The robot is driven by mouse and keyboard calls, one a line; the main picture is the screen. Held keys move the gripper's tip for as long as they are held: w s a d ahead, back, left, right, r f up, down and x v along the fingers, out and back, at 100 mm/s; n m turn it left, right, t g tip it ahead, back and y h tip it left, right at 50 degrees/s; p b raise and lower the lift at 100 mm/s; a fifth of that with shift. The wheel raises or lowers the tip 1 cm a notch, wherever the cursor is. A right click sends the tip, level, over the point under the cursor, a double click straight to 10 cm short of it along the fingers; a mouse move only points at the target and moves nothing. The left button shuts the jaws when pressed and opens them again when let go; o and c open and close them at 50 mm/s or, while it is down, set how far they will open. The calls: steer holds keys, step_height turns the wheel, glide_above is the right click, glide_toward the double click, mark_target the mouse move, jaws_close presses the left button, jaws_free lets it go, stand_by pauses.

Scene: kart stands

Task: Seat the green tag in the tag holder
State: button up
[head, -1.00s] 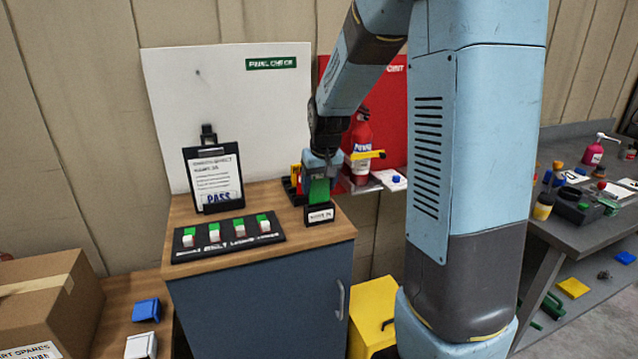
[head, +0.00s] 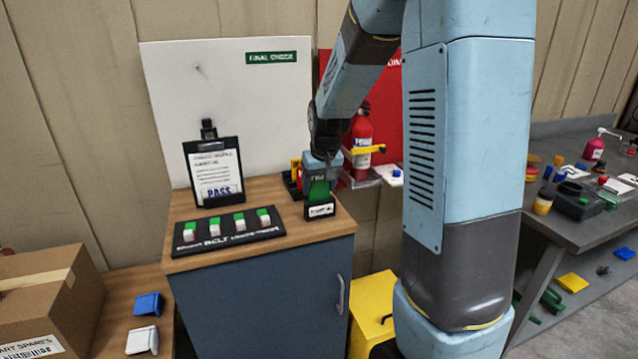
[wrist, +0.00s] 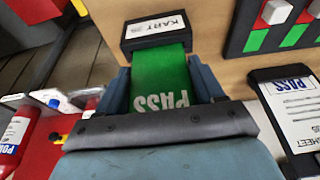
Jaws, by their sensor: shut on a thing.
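The green tag (wrist: 160,85), marked PASS, is between the fingers of my gripper (wrist: 160,92) in the wrist view. Its far end meets the black tag holder (wrist: 158,32), which carries a white KART label. In the head view the green tag (head: 318,190) stands upright over the tag holder (head: 320,210) near the cabinet top's right edge. My gripper (head: 319,176) points down and is shut on the tag from above. How deep the tag sits in the holder's slot cannot be told.
A black switch panel (head: 228,231) and a PASS clipboard (head: 214,175) stand left on the wooden cabinet top (head: 262,190). A red extinguisher (head: 361,140) is close behind my gripper at right. A white board (head: 240,100) rises behind.

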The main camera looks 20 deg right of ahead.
steer(key=shift+f, duration=0.7)
steer(key=o, duration=1.2)
steer(key=v, duration=1.3)
steer(key=shift+s+r, duration=0.15)
steer(key=shift+r, duration=0.15)
steer(key=s+r, duration=0.1)
steer(key=s, duration=0.7)
steer(key=s+a+r+t, duration=0.1)
steer(key=s, duration=0.7)
steer(key=s+a+r+t, duration=0.1)
steer(key=s, duration=0.7)
steer(key=shift+s+r, duration=0.25)
